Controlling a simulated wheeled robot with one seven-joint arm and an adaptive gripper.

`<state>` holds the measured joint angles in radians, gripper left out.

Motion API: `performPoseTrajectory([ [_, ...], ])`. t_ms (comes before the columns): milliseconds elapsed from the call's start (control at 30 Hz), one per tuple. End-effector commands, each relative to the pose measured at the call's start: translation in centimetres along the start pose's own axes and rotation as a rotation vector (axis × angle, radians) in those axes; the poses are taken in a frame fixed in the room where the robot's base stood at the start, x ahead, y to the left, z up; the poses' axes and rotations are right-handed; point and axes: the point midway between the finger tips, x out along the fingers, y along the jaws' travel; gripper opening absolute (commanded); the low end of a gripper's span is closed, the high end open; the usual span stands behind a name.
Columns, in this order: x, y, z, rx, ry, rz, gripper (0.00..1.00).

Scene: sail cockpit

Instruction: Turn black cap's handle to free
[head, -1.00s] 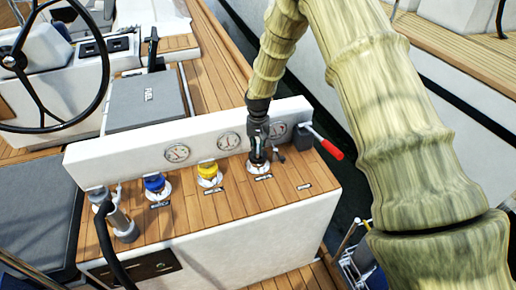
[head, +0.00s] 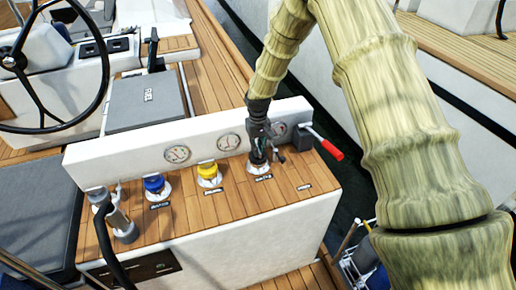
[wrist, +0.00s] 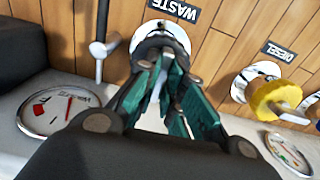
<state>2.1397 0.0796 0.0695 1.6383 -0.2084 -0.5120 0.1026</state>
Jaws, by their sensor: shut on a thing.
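My gripper (head: 258,155) points down onto the deck fitting labelled WASTE, at the right end of the row of fittings on the wooden console top. It also shows in the wrist view (wrist: 168,72), its green-padded fingers closed in over the fitting. The pale round flange (wrist: 160,30) of this fitting shows around the fingertips, and in the head view (head: 259,169) below them. The fingers are shut on the cap's handle, which they mostly hide, along with the black cap. I cannot tell the handle's angle.
A yellow cap (head: 208,171) and a blue cap (head: 154,184) stand to the left. The white gauge panel (head: 112,157) rises behind.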

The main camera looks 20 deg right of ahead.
Motion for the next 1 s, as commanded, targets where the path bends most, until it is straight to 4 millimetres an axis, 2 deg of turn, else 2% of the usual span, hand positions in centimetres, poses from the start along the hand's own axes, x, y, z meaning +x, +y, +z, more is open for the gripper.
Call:
performPoseTrajectory([
  [167, 0.0, 0.0, 0.0, 0.0, 0.0, 0.0, 0.0],
  [200, 0.0, 0.0, 0.0, 0.001, 0.0, 0.0, 0.14],
  [300, 0.0, 0.0, 0.0, 0.001, 0.0, 0.0, 0.32],
  [600, -0.1, 0.0, 0.0, 0.001, 0.0, 0.0, 0.32],
  [733, -0.7, 0.0, -0.1, 0.001, 0.001, 0.0, 0.32],
  [867, -2.2, 0.0, -0.1, 0.001, 0.002, 0.0, 0.32],
  [1000, -4.7, 0.0, -0.1, 0.0, 0.004, 0.0, 0.32],
])
